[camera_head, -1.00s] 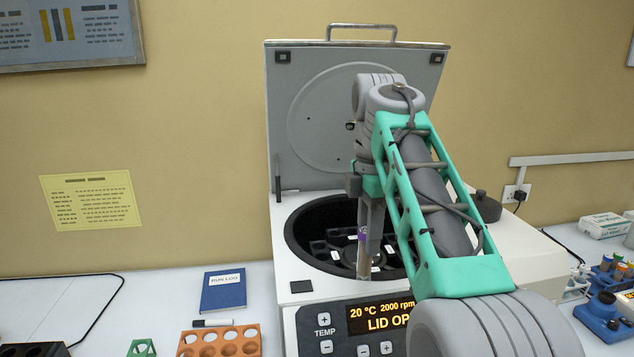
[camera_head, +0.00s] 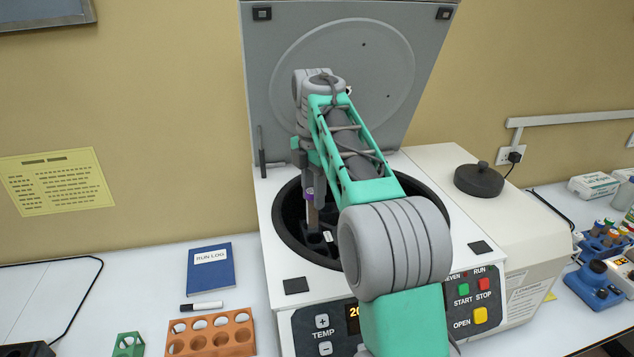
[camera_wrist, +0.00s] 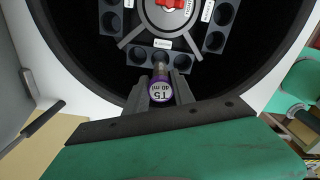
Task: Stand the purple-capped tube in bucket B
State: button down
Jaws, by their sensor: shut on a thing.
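My gripper (camera_head: 310,192) is shut on the purple-capped tube (camera_wrist: 160,92) inside the open centrifuge bowl. The cap reads T5, 40 ml in the wrist view. The tube hangs roughly upright below the jaws; it also shows in the head view (camera_head: 313,215). In the wrist view its lower end lines up with the middle hole of the nearest dark bucket (camera_wrist: 148,60). I cannot tell whether the tip has entered that hole. The bucket's white label is too small to read, so I cannot tell which letter it bears.
Other dark buckets (camera_wrist: 215,40) sit around the rotor with its red centre knob (camera_wrist: 172,3). The bowl's dark rim (camera_head: 290,245) surrounds my gripper. The raised lid (camera_head: 260,75) stands behind. An orange rack (camera_head: 210,334) and a blue run log (camera_head: 211,268) lie left of the centrifuge.

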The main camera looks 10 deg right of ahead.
aim_at(315, 219)
notch_tip(315, 219, down, 3)
jog(key=shift+d+f, duration=0.1)
jog(key=shift+f, duration=0.05)
notch_tip(315, 219, down, 5)
jog(key=b, duration=0.4)
jog(key=shift+r, duration=0.2)
jog(key=c, duration=1)
grip_release()
